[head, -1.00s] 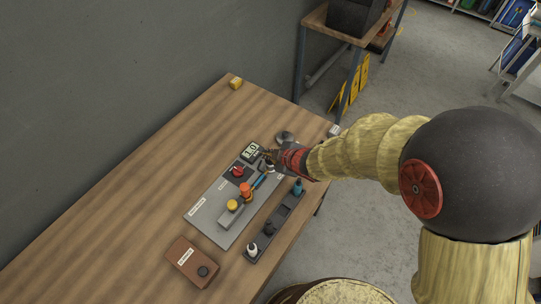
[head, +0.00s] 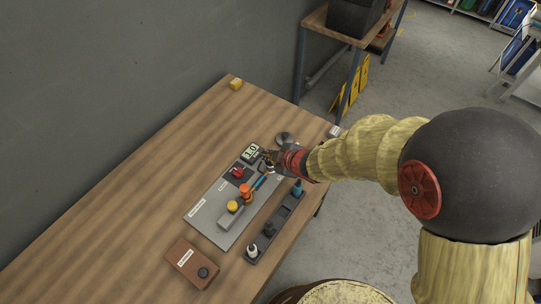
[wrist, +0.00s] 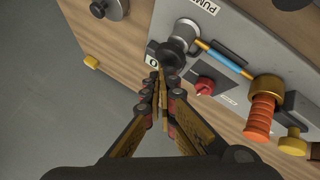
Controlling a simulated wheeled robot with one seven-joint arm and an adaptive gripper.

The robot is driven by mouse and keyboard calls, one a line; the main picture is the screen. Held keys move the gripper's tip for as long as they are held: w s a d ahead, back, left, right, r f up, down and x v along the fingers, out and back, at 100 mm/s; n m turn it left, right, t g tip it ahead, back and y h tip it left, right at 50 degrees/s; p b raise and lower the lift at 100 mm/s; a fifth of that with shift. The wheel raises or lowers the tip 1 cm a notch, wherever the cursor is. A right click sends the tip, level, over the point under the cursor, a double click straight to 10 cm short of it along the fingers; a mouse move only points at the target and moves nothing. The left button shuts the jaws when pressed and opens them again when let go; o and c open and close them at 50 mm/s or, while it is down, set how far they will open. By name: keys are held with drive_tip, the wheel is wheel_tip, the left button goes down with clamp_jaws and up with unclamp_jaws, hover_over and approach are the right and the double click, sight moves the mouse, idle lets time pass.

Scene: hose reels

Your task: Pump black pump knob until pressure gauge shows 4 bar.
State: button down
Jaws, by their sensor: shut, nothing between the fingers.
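The black pump knob (wrist: 173,54) sits on a silver pump cylinder (wrist: 187,31) on the grey panel (head: 206,211). My gripper (wrist: 161,86) is shut and empty, its fingertips pointing at the knob and overlapping its lower edge in the wrist view; whether they touch it I cannot tell. In the head view my gripper (head: 268,157) hides most of the pump. The pressure gauge (head: 251,152) has a pale digital display just left of my gripper; its small digits look like 1.0. In the wrist view the gauge (wrist: 152,59) is largely covered by the knob and fingers.
A red knob (head: 238,172), a blue pipe (head: 260,181), an orange handle (head: 245,190) and a yellow knob (head: 232,206) share the panel. A dark tray of fittings (head: 281,222) and a brown box (head: 190,264) lie nearby. The table's left side is clear.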

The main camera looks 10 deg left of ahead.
drive_tip(key=shift+r+p, duration=1.3)
drive_tip(key=shift+r, duration=0.2)
wheel_tip(320, 180, up, 5)
drive_tip(key=p, duration=0.4)
drive_tip(key=shift+p, duration=0.4)
idle(1.9)
drive_tip(key=r+p, duration=0.1)
drive_tip(key=p, duration=0.3)
drive_tip(key=s+r+p, duration=0.1)
drive_tip(key=p, duration=0.4)
drive_tip(key=r+p, duration=0.1)
drive_tip(key=p, duration=0.3)
drive_tip(key=shift+s+d+r+m+g+p, duration=0.25)
drive_tip(key=shift+d+r+m+g+p, duration=0.05)
drive_tip(key=shift+d+m+g+p, duration=0.1)
drive_tip(key=shift+w+a+n+t, duration=0.4)
drive_tip(key=shift+w, duration=0.35)
